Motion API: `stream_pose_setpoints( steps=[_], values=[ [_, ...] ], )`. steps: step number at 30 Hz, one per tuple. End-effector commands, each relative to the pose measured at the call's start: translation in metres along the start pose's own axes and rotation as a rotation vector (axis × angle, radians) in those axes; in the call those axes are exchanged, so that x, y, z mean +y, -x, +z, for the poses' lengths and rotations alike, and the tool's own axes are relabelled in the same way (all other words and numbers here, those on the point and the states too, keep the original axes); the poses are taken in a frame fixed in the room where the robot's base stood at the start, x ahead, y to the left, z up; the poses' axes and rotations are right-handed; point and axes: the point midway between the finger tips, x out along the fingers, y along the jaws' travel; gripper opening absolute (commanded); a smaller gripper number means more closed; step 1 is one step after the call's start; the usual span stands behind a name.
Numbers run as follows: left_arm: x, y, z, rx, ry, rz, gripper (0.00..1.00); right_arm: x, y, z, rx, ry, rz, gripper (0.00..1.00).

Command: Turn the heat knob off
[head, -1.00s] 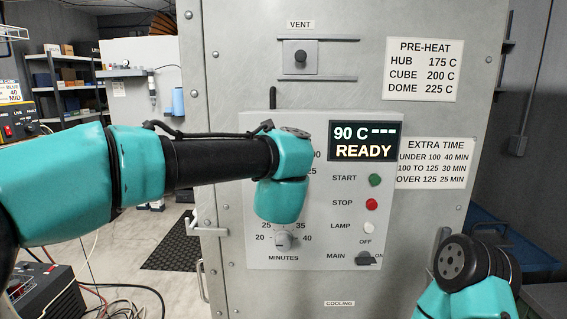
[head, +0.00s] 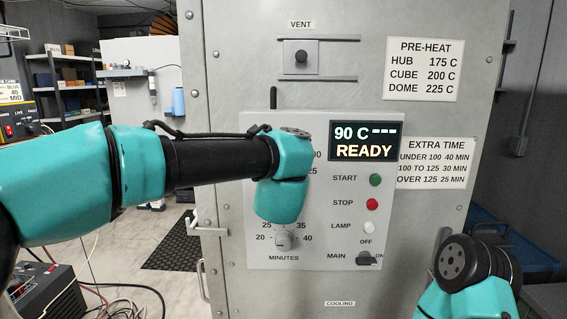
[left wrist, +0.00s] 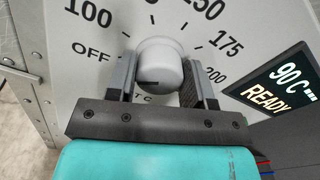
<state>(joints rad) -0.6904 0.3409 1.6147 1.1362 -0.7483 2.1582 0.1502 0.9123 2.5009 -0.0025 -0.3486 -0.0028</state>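The heat knob (left wrist: 160,67) is light grey and round, and shows in the left wrist view on a dial marked OFF, 100, 150, 175 and 200. A dark mark sits low on its face. My left gripper (left wrist: 160,75) has one finger on each side of the knob, close to it. I cannot tell whether the fingers press on it. In the head view my left wrist (head: 283,185) hides the knob and most of its dial. Of my right arm only the wrist part (head: 470,265) shows at lower right; its fingers are out of view.
The display (head: 365,141) reads 90 C and READY. Below it are the green START button (head: 375,180), red STOP button (head: 371,203) and LAMP button (head: 370,226). The MINUTES knob (head: 284,240) sits just under my left wrist, and the MAIN switch (head: 366,258) is lower right.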

Motion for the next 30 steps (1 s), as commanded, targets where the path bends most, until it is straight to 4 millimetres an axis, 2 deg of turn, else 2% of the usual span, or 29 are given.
stream_pose_setpoints(
  steps=[1, 7, 17, 23, 30],
  values=[
    [0.000, 0.000, 0.000, 0.000, 0.000, 0.000, 0.53, 0.000, 0.000, 0.000, 0.000, 0.000, 0.000, 0.00],
    [0.000, 0.000, 0.000, 0.000, -0.001, 0.000, 0.71, 0.000, 0.000, 0.000, 0.000, 0.000, 0.000, 0.00],
    [0.000, 0.003, 0.000, 0.000, -0.001, -0.001, 0.71, 0.000, 0.000, 0.000, 0.000, 0.000, 0.000, 0.00],
    [-0.001, 0.022, 0.000, 0.001, -0.001, -0.002, 0.71, 0.000, 0.000, 0.000, 0.000, 0.000, 0.000, 0.00],
    [-0.001, 0.066, 0.000, 0.000, 0.000, -0.004, 0.71, 0.000, 0.000, 0.000, 0.000, 0.000, 0.000, 0.00]
  ],
)
